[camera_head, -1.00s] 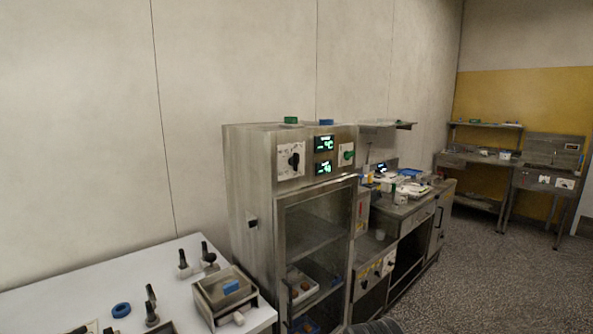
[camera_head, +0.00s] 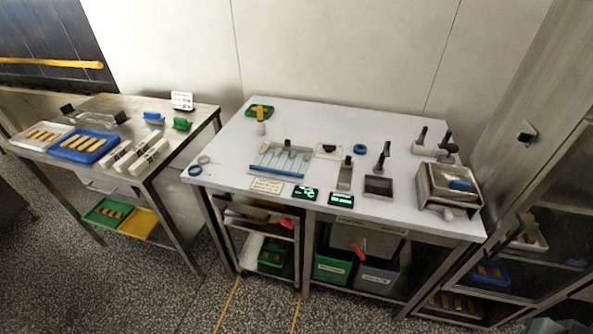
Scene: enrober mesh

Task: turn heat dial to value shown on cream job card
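A cream card (camera_head: 267,185) lies near the front edge of the white table, left of two small dark displays; its print is too small to read. A white plate with a dark knob (camera_head: 327,149) lies in the middle of the table; I cannot tell whether it is the heat dial. The displays (camera_head: 305,192) show green characters, not readable here. The tall steel cabinet (camera_head: 528,135) is cut off at the right, and its upper control panel is out of view. My gripper is not in view.
A steel table at left holds a blue tray (camera_head: 84,146) and a small sign (camera_head: 182,101). The speckled floor in front is clear.

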